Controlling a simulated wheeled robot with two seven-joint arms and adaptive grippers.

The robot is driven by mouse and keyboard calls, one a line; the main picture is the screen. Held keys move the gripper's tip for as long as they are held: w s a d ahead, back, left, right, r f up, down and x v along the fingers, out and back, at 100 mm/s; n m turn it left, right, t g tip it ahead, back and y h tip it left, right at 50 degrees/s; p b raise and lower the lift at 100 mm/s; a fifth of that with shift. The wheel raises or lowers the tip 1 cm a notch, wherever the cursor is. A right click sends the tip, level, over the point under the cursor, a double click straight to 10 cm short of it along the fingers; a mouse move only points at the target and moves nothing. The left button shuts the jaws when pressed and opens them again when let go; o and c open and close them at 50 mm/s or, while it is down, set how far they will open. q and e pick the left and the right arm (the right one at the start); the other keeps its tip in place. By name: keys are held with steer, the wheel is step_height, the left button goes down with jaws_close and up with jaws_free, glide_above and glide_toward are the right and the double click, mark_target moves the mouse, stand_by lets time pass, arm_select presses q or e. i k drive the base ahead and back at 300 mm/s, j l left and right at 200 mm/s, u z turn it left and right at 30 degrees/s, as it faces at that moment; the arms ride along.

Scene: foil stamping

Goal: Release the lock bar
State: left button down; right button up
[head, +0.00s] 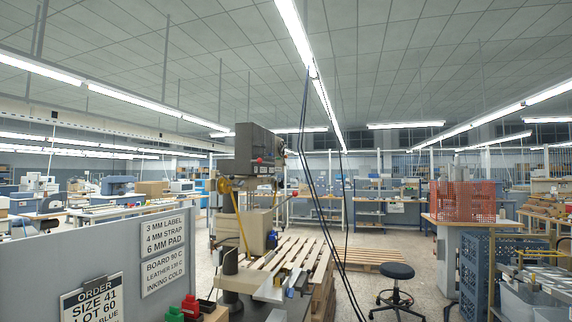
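A machine with a dark grey box head (258,146) stands left of centre, a red button low on its front. I cannot tell whether this is the lock bar; no part is clearly recognisable as one. Pale metal parts (270,290) show low in the picture in front of the pallets, too unclear to name. Neither of my grippers is in view.
A grey partition (60,255) with order and setting signs stands at left. Red and green items (188,308) sit at the bottom. Wooden pallets (290,255), a black stool (396,272), blue crates (485,270) and a red crate (462,202) stand right. Dark cables (312,185) hang mid-view.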

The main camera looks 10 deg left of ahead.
mark_target(260, 160)
steer(key=i+l+z, duration=0.1)
steer(key=l, duration=0.25)
steer(key=i+l+z, duration=0.1)
steer(key=l, duration=0.3)
steer(key=i+l+z, duration=0.15)
steer(key=i, duration=0.3)
steer(key=i+j+z, duration=0.1)
steer(key=i, duration=0.15)
steer(key=i+j+z, duration=0.1)
steer(key=i, duration=0.2)
